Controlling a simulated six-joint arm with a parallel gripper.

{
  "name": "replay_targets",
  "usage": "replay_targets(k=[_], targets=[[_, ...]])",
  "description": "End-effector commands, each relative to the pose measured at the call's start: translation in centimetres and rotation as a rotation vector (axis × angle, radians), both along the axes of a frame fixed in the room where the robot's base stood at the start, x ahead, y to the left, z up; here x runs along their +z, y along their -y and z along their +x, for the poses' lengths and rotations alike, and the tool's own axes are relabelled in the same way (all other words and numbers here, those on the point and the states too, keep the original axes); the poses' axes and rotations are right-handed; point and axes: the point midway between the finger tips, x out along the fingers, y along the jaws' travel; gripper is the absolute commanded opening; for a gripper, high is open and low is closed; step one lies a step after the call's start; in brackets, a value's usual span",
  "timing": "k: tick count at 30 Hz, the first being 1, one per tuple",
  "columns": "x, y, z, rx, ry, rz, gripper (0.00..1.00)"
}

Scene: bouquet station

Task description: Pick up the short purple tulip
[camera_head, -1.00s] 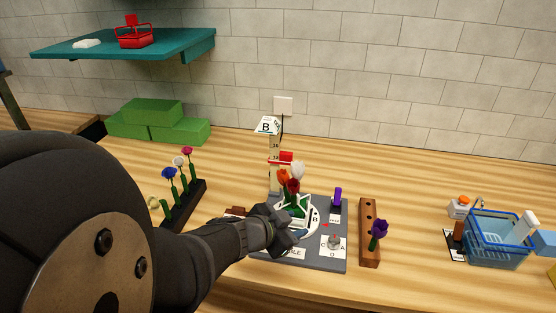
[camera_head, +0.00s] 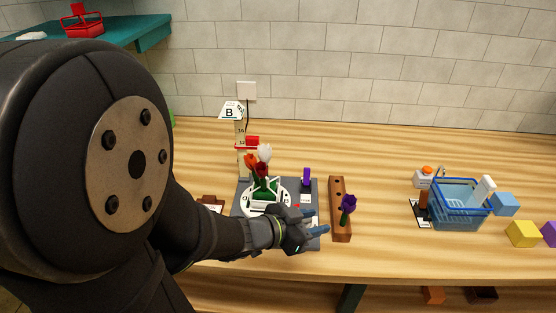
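The short purple tulip (camera_head: 348,203) stands upright at the near end of a brown wooden block (camera_head: 338,187) with holes, its green stem partly showing. My gripper (camera_head: 316,221) is just left of the tulip and apart from it, over the right front of the grey board. Its two fingers look spread, with nothing seen between them.
The grey board (camera_head: 245,235) holds a white ring-shaped stand with red and white flowers (camera_head: 262,165) and an upright purple piece (camera_head: 306,178). A height post with a B sign (camera_head: 230,112) stands behind. A blue basket (camera_head: 458,207) and blocks are at right.

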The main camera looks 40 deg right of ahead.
Motion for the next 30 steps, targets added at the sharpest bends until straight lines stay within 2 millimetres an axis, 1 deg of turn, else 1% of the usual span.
replay_targets(k=[3, 9, 17, 20, 24, 27, 30], targets=[[-0.8, 1.8, -0.4, -0.006, -0.002, 0.002, 0.39], [-1.8, 4.1, -0.7, -0.003, -0.001, 0.002, 0.39], [-2.2, 5.3, -1.0, -0.001, 0.000, 0.000, 0.39], [-2.6, 6.2, -1.5, -0.004, 0.001, 0.001, 0.39], [-3.2, 7.8, -2.3, -0.004, 0.001, 0.002, 0.39], [-3.6, 8.8, -2.3, -0.001, 0.001, 0.001, 0.39], [-3.9, 9.4, -2.4, 0.000, 0.001, 0.001, 0.39]])
